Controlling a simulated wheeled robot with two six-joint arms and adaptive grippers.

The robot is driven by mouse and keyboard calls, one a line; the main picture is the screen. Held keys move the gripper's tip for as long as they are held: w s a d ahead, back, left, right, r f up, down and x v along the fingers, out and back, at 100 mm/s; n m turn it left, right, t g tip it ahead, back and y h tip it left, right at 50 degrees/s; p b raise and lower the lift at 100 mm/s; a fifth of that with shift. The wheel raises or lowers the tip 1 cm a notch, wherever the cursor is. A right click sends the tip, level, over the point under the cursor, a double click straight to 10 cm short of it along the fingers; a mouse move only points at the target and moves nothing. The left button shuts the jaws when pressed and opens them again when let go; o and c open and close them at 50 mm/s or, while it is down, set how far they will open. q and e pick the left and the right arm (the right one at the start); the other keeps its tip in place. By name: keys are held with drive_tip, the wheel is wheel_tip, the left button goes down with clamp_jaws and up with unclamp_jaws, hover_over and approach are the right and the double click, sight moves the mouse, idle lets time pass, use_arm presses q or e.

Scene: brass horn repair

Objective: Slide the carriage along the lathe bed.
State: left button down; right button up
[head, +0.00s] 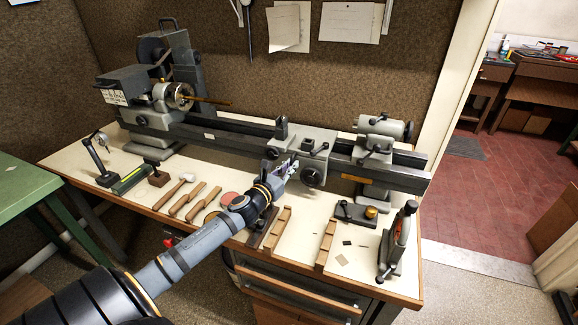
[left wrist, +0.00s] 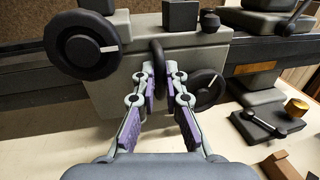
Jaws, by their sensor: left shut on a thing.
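The grey carriage (head: 312,143) sits on the dark lathe bed (head: 235,134), between the headstock at the left and the tailstock. In the left wrist view, the carriage front (left wrist: 112,85) carries a large black handwheel (left wrist: 80,43) at upper left and another dark wheel (left wrist: 207,90) at lower right. My left gripper (head: 287,170) reaches the carriage's front from below. In the left wrist view, its fingers (left wrist: 160,75) are shut on a dark upright handle (left wrist: 157,57) between those wheels. The fingers partly hide the handle's lower end. My right gripper is not in view.
The headstock (head: 150,105) stands at the left end and the tailstock (head: 380,135) to the right of the carriage. Hand tools, including a mallet (head: 172,192), and wooden blocks (head: 326,243) lie on the bench in front.

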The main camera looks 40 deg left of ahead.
use_arm(q)
drive_tip(key=c, duration=1.8)
unclamp_jaws()
drive_tip(key=shift+s+a, duration=0.15)
drive_tip(key=shift+a, duration=0.3)
drive_tip(key=o, duration=0.4)
drive_tip(key=shift+s+a, duration=0.1)
drive_tip(key=shift+a, duration=0.2)
drive_tip(key=shift+s+d, duration=0.2)
drive_tip(key=shift+s, duration=1.65)
drive_tip(key=shift+s+d, duration=0.2)
drive_tip(key=shift+s, duration=1.6)
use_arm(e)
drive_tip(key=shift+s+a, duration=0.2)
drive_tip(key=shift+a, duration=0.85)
